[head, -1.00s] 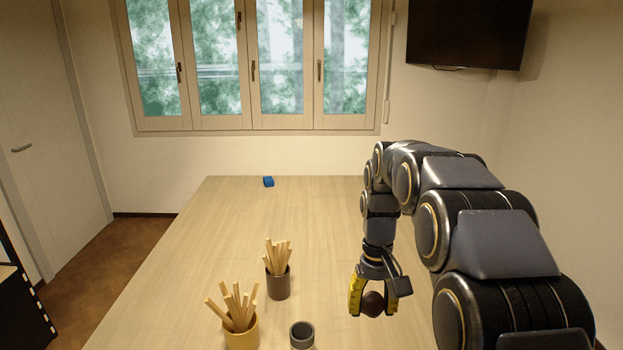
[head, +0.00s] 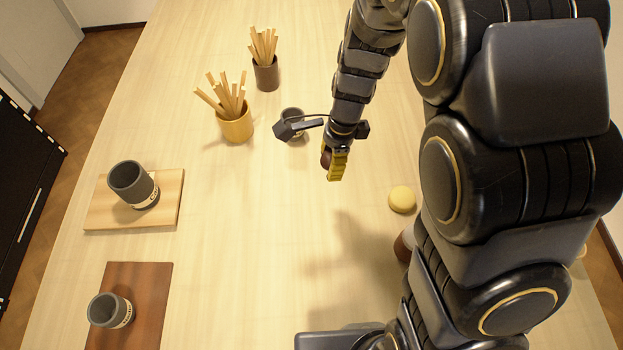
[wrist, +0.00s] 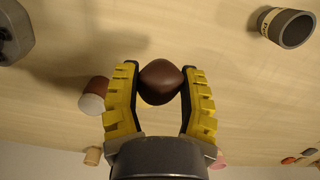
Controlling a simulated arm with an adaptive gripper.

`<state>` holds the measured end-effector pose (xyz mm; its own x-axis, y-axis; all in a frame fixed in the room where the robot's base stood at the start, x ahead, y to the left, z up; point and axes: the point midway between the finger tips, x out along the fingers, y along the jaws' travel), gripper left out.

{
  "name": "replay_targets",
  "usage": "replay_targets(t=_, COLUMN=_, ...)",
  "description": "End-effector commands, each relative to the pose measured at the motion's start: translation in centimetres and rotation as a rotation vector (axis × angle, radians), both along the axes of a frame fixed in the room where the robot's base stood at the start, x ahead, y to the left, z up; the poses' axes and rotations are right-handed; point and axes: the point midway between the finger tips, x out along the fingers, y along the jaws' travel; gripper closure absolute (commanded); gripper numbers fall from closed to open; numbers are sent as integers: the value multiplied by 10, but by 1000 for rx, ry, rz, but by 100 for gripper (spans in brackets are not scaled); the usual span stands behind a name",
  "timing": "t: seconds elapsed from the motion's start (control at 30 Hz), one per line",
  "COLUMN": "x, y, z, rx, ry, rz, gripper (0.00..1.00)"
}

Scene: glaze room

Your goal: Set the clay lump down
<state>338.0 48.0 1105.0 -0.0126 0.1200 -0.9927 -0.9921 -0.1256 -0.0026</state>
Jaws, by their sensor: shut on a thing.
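The clay lump is a dark brown rounded piece. It sits between the two yellow fingers of my gripper (wrist: 160,105) in the wrist view, where the clay lump (wrist: 161,82) touches both fingertips. In the head view my gripper (head: 334,163) hangs over the middle of the table, and only a sliver of the clay lump (head: 326,158) shows beside a yellow finger. My gripper is shut on the lump. The lump appears to be held above the table (head: 270,220).
A grey cup (head: 133,183) stands on a light board (head: 105,213), another cup (head: 108,310) on a reddish-brown board (head: 155,285). A yellow pot (head: 237,128) and a brown pot (head: 266,76) hold sticks. A yellow round piece (head: 402,199) lies right of my gripper. The table's centre front is clear.

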Motion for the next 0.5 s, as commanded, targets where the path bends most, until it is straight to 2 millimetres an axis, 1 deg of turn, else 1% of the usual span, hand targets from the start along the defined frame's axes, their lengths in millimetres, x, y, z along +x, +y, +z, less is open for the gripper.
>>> replay_targets(t=0.03, x=-10, y=-1, z=-7, rx=1, ry=6, rz=-106, gripper=90)
replay_targets(t=0.1, x=-21, y=-4, z=-16, rx=0, ry=7, rz=-243, gripper=90)
replay_targets(t=0.23, x=-35, y=-9, z=-26, rx=-1, ry=5, rz=-435, gripper=90)
replay_targets(t=0.3, x=-38, y=-11, z=-29, rx=0, ry=0, rz=-500, gripper=90)
replay_targets(t=0.4, x=-40, y=-13, z=-32, rx=1, ry=2, rz=-552, gripper=90)
replay_targets(t=0.47, x=-35, y=-13, z=-35, rx=1, ry=0, rz=-563, gripper=90)
replay_targets(t=0.5, x=-30, y=-12, z=-37, rx=2, ry=0, rz=-567, gripper=90)
